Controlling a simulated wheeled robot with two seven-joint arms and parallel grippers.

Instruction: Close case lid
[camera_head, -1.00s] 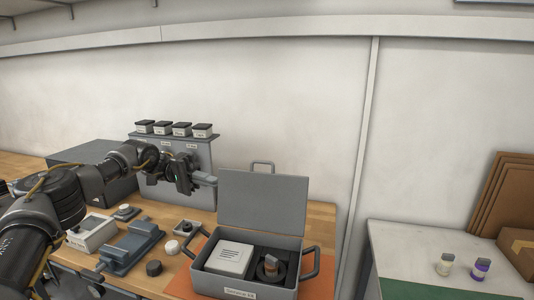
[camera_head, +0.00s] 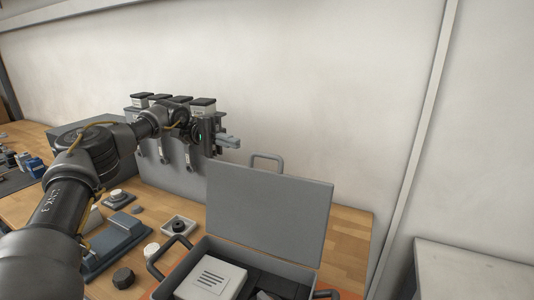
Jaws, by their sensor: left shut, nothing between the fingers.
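The grey case (camera_head: 222,244) stands on the wooden bench at the bottom centre. Its lid (camera_head: 268,212) is open and stands nearly upright at the back, with a handle (camera_head: 266,157) on its top edge. A white box (camera_head: 210,281) and a dark insert lie inside the case. The case's front is cut off by the frame's lower edge. My left gripper (camera_head: 232,142) is shut and empty, just above and left of the lid's upper left corner. I cannot tell whether it touches the lid. My right gripper is not in view.
A grey rack (camera_head: 180,172) with several small labelled boxes stands behind my left arm. A blue-grey fixture (camera_head: 117,242), a black knob (camera_head: 123,278) and a small square part (camera_head: 179,226) lie left of the case. The bench right of the lid (camera_head: 348,240) is clear. A pale table (camera_head: 465,270) stands at right.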

